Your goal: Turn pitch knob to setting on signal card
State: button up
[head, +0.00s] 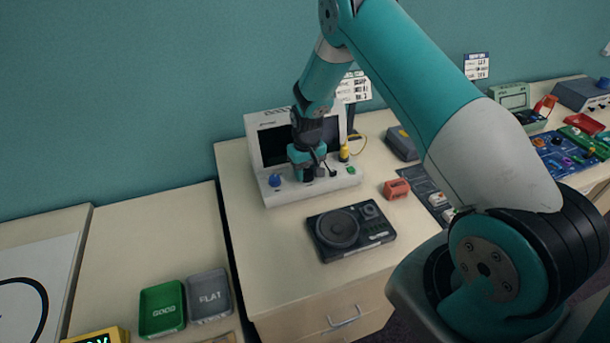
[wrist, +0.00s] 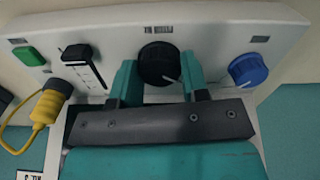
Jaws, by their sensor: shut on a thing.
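The white console (head: 315,186) with a dark screen stands on the cabinet top against the wall in the head view. My gripper (head: 309,172) reaches down onto its front panel. In the wrist view the black knob (wrist: 159,65) with a white pointer line sits between the two teal fingers of my gripper (wrist: 160,84), which is shut on it. The pointer line points toward the lower right in that view. A white card (head: 354,88) with dark print stands behind the console, partly hidden by my arm; its text is too small to read.
The panel also has a blue knob (wrist: 248,70), a black slider (wrist: 82,60), a green button (wrist: 28,56) and a yellow plug (wrist: 46,105) with a cable. Green (head: 162,307) and grey (head: 209,296) trays sit at lower left.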

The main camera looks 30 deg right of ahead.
aim_at(306, 172)
jog(key=shift+m+b, duration=1.3)
jog(key=shift+m, duration=0.8)
jog(key=o, duration=0.9)
jog(key=shift+r, duration=0.1)
notch_tip(306, 172, up, 17)
jog(key=b, duration=0.4)
jog(key=shift+r, duration=0.15)
